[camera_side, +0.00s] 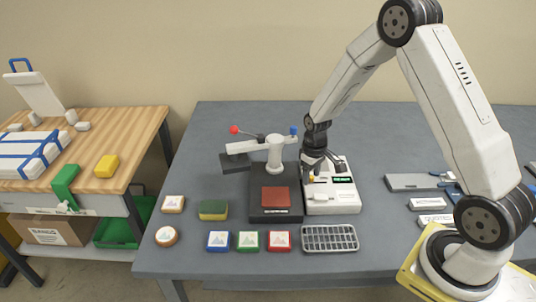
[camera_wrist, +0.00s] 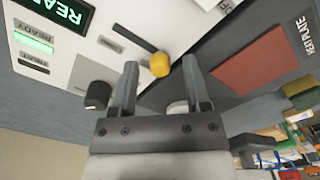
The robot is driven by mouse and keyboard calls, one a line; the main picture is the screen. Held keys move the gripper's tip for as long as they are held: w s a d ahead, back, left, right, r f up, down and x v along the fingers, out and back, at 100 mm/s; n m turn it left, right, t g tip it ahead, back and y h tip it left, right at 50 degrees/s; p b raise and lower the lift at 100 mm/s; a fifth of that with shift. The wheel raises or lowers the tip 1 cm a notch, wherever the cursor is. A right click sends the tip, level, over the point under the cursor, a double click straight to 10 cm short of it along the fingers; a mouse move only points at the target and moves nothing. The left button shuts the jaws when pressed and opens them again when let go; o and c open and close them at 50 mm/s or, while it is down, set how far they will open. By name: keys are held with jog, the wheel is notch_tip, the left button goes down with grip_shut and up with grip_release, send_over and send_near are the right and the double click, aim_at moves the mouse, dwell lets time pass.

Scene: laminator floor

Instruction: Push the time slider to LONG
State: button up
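The time slider appears to be the yellow knob (camera_wrist: 160,65) at one end of a dark slot (camera_wrist: 132,38) on the white control box (camera_side: 340,195). In the wrist view the slot runs up and left from the knob. The small labels by the slot are too blurred to read, so I cannot tell which end is LONG. My gripper (camera_wrist: 162,75) is open, its two fingers pointing at the panel with the yellow knob showing between the tips. I cannot tell whether either finger touches it. In the side view my gripper (camera_side: 320,162) is over the box's back left part.
A black knob (camera_wrist: 97,95) and a pale knob (camera_wrist: 177,107) stand close to my fingers. A green READY display (camera_wrist: 58,12) is lit. The press with its red heat plate (camera_side: 275,197) and lever arm (camera_side: 262,139) stands just left; a wire tray (camera_side: 330,238) lies in front.

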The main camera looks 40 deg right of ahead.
grip_shut()
dwell(1.2)
